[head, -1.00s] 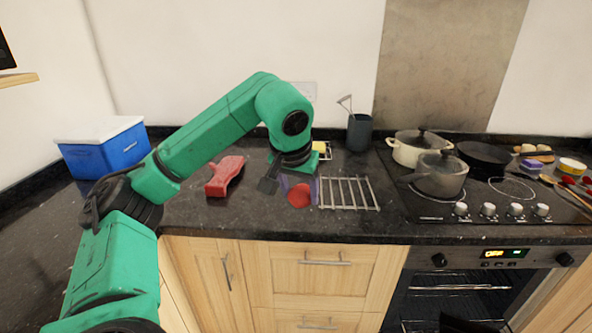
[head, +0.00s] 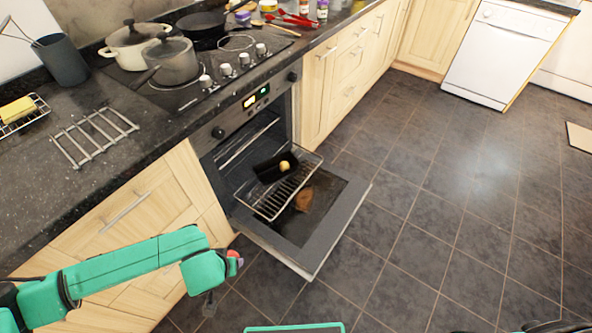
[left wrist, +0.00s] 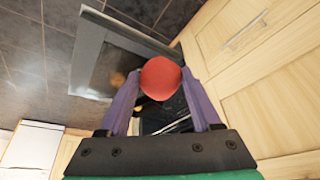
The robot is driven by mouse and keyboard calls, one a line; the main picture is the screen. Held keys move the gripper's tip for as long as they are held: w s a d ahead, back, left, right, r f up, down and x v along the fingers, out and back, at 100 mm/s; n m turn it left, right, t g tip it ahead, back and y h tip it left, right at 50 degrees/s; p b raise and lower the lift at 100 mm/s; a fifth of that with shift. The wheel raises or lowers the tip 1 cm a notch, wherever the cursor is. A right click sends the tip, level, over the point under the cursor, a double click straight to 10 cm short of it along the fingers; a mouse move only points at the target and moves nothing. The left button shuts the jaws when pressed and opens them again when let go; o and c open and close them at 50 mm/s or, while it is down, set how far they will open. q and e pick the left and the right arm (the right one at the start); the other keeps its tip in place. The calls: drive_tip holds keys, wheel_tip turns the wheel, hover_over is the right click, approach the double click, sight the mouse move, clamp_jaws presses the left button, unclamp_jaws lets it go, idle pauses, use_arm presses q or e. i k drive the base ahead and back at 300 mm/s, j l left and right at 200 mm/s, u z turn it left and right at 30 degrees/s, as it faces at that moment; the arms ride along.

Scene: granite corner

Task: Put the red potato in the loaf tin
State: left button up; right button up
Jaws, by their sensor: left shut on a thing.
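My left gripper (left wrist: 155,105) is shut on the red potato (left wrist: 160,78), which sits between its two purple fingers in the left wrist view. In the head view the left gripper (head: 238,260) is low in front of the cabinets, left of the open oven door, with a bit of the red potato (head: 233,254) showing. The dark loaf tin (head: 264,171) stands on the pulled-out oven rack, apart from the gripper, with a small yellowish thing (head: 284,165) in it. My right gripper is not in view.
The oven door (head: 318,245) is folded down, with the wire rack (head: 265,208) above it and a brown patch (head: 304,199) showing on or through the door. Pots stand on the hob (head: 205,85). A wire trivet (head: 93,137) lies on the counter. The tiled floor is clear.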

sight(273, 174)
drive_tip(key=i+l+z, duration=0.25)
drive_tip(key=l+z, duration=0.2)
drive_tip(key=l, duration=0.25)
drive_tip(key=i+l+z, duration=0.4)
drive_tip(key=l, duration=0.2)
drive_tip(key=i+l+z, duration=0.45)
drive_tip(key=i+u, duration=0.25)
drive_tip(key=i, duration=0.2)
drive_tip(key=i+l+u, duration=0.1)
drive_tip(key=i+u, duration=0.2)
drive_tip(key=i, duration=0.15)
drive_tip(key=i+l+u, duration=0.25)
drive_tip(key=i, duration=0.2)
drive_tip(key=i+l+u, duration=0.3)
drive_tip(key=i+j+u, duration=0.15)
drive_tip(key=u, duration=0.25)
drive_tip(key=i+j+u, duration=0.1)
drive_tip(key=i+u, duration=0.15)
drive_tip(key=u, duration=0.2)
drive_tip(key=i+u, duration=0.2)
drive_tip(key=u, duration=0.2)
drive_tip(key=i+u, duration=0.25)
drive_tip(key=u, duration=0.15)
drive_tip(key=i+l+u, duration=0.15)
drive_tip(key=u, duration=0.25)
